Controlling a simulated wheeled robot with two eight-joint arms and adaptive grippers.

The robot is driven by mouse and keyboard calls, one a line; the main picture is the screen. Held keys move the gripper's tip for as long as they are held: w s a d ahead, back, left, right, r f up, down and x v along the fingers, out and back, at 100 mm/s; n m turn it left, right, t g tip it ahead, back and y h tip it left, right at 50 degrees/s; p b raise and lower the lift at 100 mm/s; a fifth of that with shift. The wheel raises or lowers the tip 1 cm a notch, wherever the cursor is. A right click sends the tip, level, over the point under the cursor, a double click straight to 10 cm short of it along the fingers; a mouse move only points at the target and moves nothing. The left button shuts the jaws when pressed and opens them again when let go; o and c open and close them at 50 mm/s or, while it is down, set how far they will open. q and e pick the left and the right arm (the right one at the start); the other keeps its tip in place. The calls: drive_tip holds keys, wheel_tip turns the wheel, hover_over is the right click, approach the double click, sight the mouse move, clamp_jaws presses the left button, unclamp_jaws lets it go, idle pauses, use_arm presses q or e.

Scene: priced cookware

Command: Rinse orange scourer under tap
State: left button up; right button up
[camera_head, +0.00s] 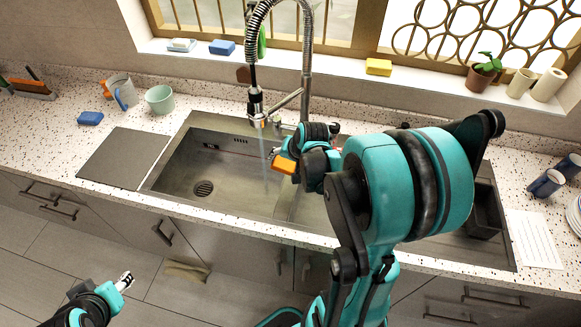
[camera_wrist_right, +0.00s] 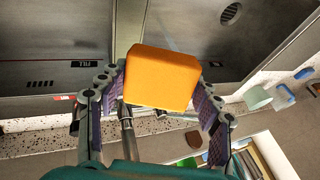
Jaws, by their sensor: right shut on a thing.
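The orange scourer (camera_head: 284,165) is held over the sink (camera_head: 225,165), just right of a thin water stream (camera_head: 263,150) falling from the tap (camera_head: 256,107). I cannot tell whether the water touches it. My right gripper (camera_head: 291,160) is shut on the scourer. In the right wrist view, the scourer (camera_wrist_right: 162,78) sits between the two fingers of my right gripper (camera_wrist_right: 160,95), its broad face toward the camera. My left gripper (camera_head: 125,281) is low at the left, in front of the cabinets and away from the counter; its finger gap is too small to judge.
A grey board (camera_head: 124,157) lies left of the sink, near a green cup (camera_head: 160,98) and a blue sponge (camera_head: 90,118). Blue (camera_head: 222,47) and yellow (camera_head: 378,67) sponges sit on the windowsill. My right arm covers much of the sink's right part.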

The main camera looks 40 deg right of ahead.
sight(288, 166)
drive_tip(key=shift+w+f, duration=0.15)
drive_tip(key=shift+w, duration=0.7)
drive_tip(key=w, duration=0.1)
drive_tip(key=w+b, duration=0.1)
drive_tip(key=w, duration=0.1)
drive_tip(key=shift+w+f, duration=0.3)
drive_tip(key=shift+f, duration=0.1)
drive_tip(key=shift+w+d+f+b, duration=0.1)
drive_tip(key=shift+w+b, duration=0.1)
drive_tip(key=shift+w, duration=0.45)
drive_tip(key=shift+w+f+b, duration=0.15)
drive_tip(key=shift+w+b, duration=0.05)
drive_tip(key=shift+w, duration=0.45)
drive_tip(key=shift+w+d+f+b, duration=0.1)
drive_tip(key=shift+w+b, duration=0.1)
drive_tip(key=shift+w, duration=0.45)
drive_tip(key=shift+s+a, duration=0.15)
drive_tip(key=shift+s, duration=1.9)
drive_tip(key=shift+s+a, duration=0.1)
drive_tip(key=shift+s, duration=1.9)
drive_tip(key=s+r+p, duration=0.3)
drive_tip(key=shift+s+r, duration=0.25)
drive_tip(key=shift+s, duration=0.15)
drive_tip(key=shift+s+a+r+p, duration=0.1)
drive_tip(key=shift+s+r+p, duration=0.2)
drive_tip(key=shift+s+p, duration=0.3)
